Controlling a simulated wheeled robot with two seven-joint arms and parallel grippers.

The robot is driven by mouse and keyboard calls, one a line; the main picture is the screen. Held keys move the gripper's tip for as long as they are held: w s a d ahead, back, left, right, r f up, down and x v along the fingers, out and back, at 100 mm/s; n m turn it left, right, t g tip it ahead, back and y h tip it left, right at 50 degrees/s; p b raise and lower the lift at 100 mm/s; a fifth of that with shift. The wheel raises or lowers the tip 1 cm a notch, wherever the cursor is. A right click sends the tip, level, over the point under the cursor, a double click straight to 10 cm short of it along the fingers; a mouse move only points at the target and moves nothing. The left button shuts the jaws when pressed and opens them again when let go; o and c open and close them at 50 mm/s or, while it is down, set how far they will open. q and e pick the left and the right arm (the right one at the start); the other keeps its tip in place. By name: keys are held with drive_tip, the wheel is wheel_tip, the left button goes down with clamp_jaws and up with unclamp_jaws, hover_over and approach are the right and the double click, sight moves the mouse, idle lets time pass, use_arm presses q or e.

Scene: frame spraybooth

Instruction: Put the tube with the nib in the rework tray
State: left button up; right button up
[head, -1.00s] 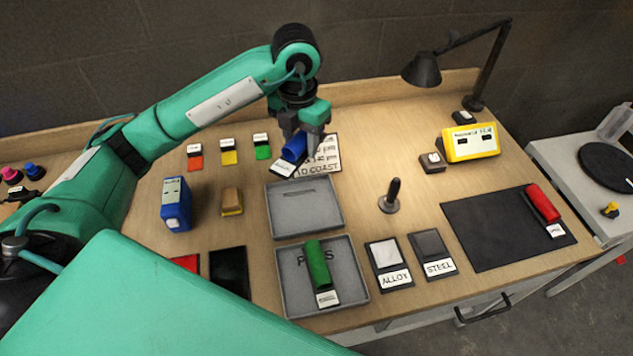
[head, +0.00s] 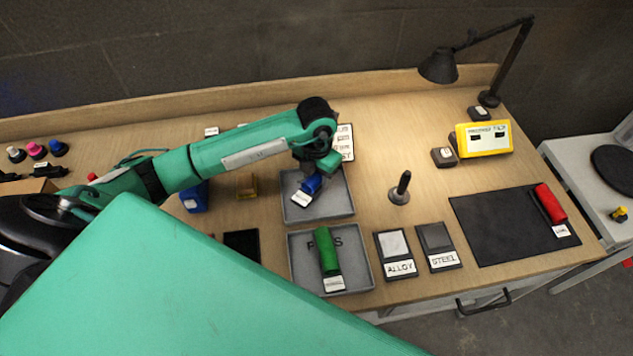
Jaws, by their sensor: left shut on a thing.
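My left gripper (head: 316,177) is shut on a blue tube (head: 311,186) with a white tag at its near end. It holds the tube over the upper grey tray (head: 330,210); I cannot tell whether the tube touches the tray floor. Any writing in this tray is hidden or too small to read. A green tube (head: 327,250) with a white tag lies in the lower grey tray (head: 303,272), whose lettering is partly covered and seems to read PASS. A red tube (head: 550,203) lies on a holder at the dark mat's right edge. No nib is discernible. My right gripper is out of view.
A small peg on a round base (head: 400,189) stands right of the upper tray. ALLOY (head: 394,246) and STEEL (head: 437,243) plates lie right of the lower tray. A yellow box (head: 483,138) and a lamp (head: 440,66) stand at the back right. The dark mat (head: 500,225) is mostly bare.

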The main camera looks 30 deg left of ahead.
sight(317, 186)
use_arm(q)
wheel_tip(317, 186, down, 4)
drive_tip(key=shift+r+p, duration=0.25)
drive_tip(key=shift+p, duration=0.2)
drive_tip(key=shift+f, duration=0.3)
drive_tip(key=o, duration=1.1)
drive_tip(key=shift+c, duration=0.2)
